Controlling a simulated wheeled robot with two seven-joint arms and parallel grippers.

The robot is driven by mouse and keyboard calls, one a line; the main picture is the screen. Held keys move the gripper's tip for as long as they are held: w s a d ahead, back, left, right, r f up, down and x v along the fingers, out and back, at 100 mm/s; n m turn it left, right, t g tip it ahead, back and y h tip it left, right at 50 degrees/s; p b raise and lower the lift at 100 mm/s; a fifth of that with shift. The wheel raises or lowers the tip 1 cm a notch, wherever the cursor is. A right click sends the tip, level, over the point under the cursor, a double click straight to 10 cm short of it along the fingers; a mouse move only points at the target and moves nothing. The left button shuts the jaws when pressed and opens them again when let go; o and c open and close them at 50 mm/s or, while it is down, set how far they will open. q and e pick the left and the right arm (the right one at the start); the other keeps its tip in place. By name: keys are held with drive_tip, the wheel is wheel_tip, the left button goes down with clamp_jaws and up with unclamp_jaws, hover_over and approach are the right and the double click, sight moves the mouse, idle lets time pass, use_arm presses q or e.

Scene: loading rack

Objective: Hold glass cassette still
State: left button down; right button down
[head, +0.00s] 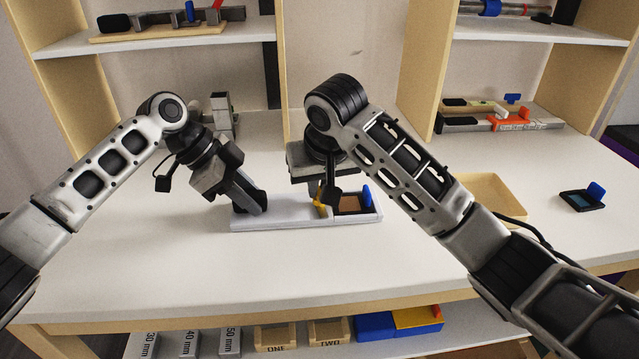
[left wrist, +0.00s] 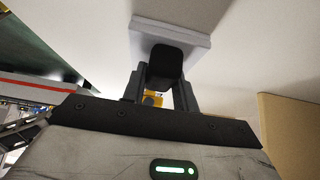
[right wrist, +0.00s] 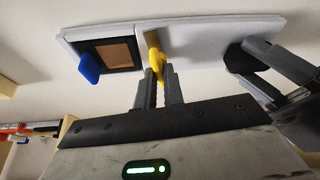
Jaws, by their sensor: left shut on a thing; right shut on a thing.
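A long white holder (head: 285,213) lies on the table. A black-framed cassette (head: 352,212) with a tan panel and a blue tab sits in its right end; it also shows in the right wrist view (right wrist: 113,55). My left gripper (head: 250,201) is shut on a black block (left wrist: 166,66) at the holder's left end. My right gripper (right wrist: 160,88) is shut on a yellow piece (right wrist: 153,50) standing on the holder beside the cassette. Another black-framed cassette (head: 578,204), with a light-blue panel and a blue tab, lies apart at the table's right. I cannot tell which is glass.
A shallow tan tray (head: 495,190) lies behind my right forearm. Shelves behind hold fixtures, including an orange part (head: 512,120). A grey upright fixture (head: 221,110) stands at the back left. Labelled blocks (head: 285,338) and blue and yellow boxes sit under the tabletop. The front tabletop is clear.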

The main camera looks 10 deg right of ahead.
drive_tip(key=c, duration=1.5)
unclamp_jaws()
drive_tip(key=shift+r, duration=0.1)
drive_tip(key=v, duration=1.2)
drive_tip(key=shift+d, duration=0.1)
use_arm(q)
drive_tip(key=c, duration=1)
unclamp_jaws()
